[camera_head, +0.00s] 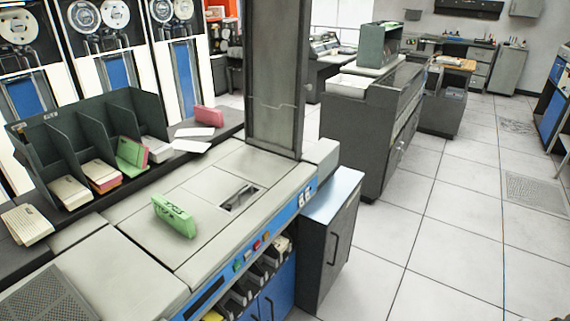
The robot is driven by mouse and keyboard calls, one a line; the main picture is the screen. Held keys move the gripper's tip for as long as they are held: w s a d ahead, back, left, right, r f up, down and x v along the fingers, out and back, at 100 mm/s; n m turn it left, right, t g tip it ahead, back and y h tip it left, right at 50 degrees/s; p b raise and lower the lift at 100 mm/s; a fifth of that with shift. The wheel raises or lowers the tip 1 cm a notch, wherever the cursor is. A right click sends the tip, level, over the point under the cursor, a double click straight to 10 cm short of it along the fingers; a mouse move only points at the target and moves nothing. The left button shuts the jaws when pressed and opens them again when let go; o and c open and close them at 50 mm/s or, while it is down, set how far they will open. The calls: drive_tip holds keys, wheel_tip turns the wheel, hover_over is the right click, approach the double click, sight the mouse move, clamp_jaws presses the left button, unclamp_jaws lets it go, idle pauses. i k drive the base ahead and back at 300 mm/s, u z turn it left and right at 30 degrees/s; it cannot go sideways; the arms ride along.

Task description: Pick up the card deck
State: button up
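A green card deck (174,215) stands on its long edge, slightly tilted, on the pale top of the grey and blue card machine (150,245). It stands apart from the other cards, left of a small dark recess (241,196) in the machine top. Other decks are in view: a green one (131,153) and pale ones (70,191) in the dark divided rack (85,125), and a pink one (208,115) behind the machine. My gripper is not in view, so its state and distance from the deck are hidden.
A tall grey upright panel (275,80) rises at the machine's back right. A dark cabinet (330,235) adjoins its right end. Another grey machine (365,125) stands farther back. Tape units (105,45) line the left. The tiled floor (450,235) at right is clear.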

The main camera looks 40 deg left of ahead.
sight(175, 216)
drive_tip(key=u, duration=0.05)
drive_tip(key=i, duration=1.75)
drive_tip(key=u, duration=0.55)
drive_tip(key=k, duration=0.1)
drive_tip(key=u, duration=2.75)
drive_tip(key=i, duration=1)
drive_tip(key=u, duration=0.05)
